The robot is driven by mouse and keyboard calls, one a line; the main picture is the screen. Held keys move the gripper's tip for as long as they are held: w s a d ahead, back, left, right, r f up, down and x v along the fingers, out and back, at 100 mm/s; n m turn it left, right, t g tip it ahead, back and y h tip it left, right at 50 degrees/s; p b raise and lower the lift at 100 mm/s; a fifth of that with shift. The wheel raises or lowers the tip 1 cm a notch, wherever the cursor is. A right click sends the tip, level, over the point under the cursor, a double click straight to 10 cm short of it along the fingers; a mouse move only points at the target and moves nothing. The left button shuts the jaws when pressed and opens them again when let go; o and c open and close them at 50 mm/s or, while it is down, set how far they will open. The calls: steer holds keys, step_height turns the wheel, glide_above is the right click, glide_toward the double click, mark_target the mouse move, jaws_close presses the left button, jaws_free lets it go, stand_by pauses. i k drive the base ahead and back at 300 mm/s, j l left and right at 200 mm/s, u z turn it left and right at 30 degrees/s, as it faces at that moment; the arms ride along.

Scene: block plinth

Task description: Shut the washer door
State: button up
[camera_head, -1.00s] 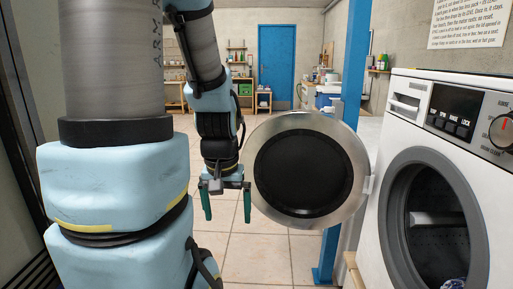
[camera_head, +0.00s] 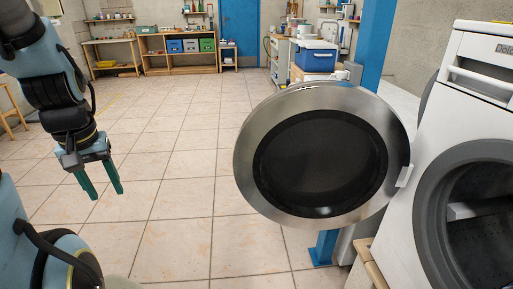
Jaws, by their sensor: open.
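The washer door (camera_head: 243,160) is round, with a silver rim and a dark glass centre. It stands swung open to the left of the white washer (camera_head: 425,145), joined at a hinge (camera_head: 404,176) on the right. The washer's round opening (camera_head: 428,225) shows at the right edge, dark inside. My gripper (camera_head: 106,192) is at the left, pointing down, with its two green fingers apart and empty. It is clear of the door, with a wide gap of floor between them in the picture.
A blue post (camera_head: 374,50) stands behind the door. A wooden edge (camera_head: 367,262) shows low beside the washer. Shelves with bins (camera_head: 150,52), a blue door (camera_head: 238,30) and a blue cooler (camera_head: 315,56) are at the back. The tiled floor (camera_head: 175,150) in the middle is clear.

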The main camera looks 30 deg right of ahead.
mark_target(320, 155)
steer(key=i+j+u, duration=0.15)
steer(key=i, duration=0.8)
steer(key=i+l+z, duration=0.15)
steer(key=i+z, duration=0.65)
steer(key=i, duration=0.15)
steer(key=i+j+z, duration=0.2)
steer(key=i+z, duration=0.2)
steer(key=i+l+z, duration=0.3)
steer(key=i+z, duration=0.15)
steer(key=i, duration=0.2)
steer(key=i+l+z, duration=0.1)
steer(key=i+z, duration=0.35)
steer(key=i, duration=0.2)
